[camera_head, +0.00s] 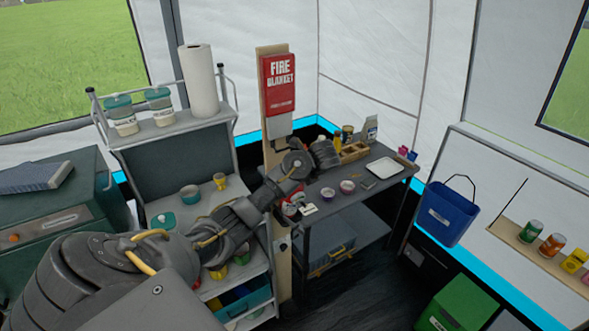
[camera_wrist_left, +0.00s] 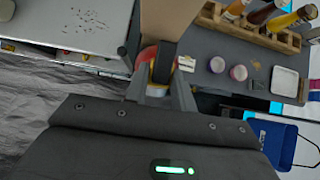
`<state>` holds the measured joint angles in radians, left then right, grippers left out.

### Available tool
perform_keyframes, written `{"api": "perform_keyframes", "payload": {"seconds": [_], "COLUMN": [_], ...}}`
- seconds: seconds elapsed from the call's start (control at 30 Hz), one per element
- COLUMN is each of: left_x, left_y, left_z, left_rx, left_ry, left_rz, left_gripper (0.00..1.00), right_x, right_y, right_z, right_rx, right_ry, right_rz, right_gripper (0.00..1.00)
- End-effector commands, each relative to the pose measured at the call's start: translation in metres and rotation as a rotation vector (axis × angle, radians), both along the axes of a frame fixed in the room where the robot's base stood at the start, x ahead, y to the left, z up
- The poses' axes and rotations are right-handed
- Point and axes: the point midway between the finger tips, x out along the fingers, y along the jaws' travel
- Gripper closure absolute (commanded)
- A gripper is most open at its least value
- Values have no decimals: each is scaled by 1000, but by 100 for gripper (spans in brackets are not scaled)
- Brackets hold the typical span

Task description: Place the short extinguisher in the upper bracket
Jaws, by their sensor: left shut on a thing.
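My left arm crosses the head view from the lower left and ends in front of the wooden post (camera_head: 266,75). In the left wrist view my left gripper (camera_wrist_left: 160,94) is shut on the short extinguisher (camera_wrist_left: 157,89). Only a pale and yellow band and a bit of red show between and beyond the fingers. The gripper is close to the post, which shows at the top of that view. In the head view a small patch of red shows beside the arm's end. My arm covers the middle of the post, and I cannot make out the upper bracket. My right gripper is not in view.
A red fire blanket case (camera_head: 280,82) hangs high on the post. A shelf rack (camera_head: 165,133) with jars and a paper roll stands left. A dark table (camera_head: 345,207) with small bowls, a tray (camera_head: 383,168) and bottles stands right. A blue bucket (camera_head: 449,215) hangs farther right.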

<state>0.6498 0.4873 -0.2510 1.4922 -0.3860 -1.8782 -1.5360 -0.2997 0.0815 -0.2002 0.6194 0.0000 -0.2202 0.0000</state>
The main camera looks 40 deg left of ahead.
Motion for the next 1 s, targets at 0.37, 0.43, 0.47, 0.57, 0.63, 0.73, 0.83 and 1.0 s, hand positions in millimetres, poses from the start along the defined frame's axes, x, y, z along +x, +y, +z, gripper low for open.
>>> {"api": "perform_keyframes", "payload": {"seconds": [0.37,0.43,0.47,0.57,0.63,0.73,0.83,1.0], "left_x": [6,7,8,10,10,10,9,12], "left_y": [20,23,25,31,33,34,36,47], "left_z": [-5,-5,-4,-3,-3,-3,-2,0], "left_rx": [-77,-100,-108,-130,-138,-142,-148,-202], "left_ry": [20,26,29,37,40,43,44,57], "left_rz": [0,-5,-5,-6,-6,-6,-6,-7], "left_gripper": [100,100,100,100,100,100,100,100], "right_x": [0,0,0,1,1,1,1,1], "right_y": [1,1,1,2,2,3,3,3], "right_z": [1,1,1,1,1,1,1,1], "right_rx": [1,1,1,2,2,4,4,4], "right_ry": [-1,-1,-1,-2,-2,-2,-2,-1], "right_rz": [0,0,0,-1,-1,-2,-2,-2], "right_gripper": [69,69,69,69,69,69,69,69]}}
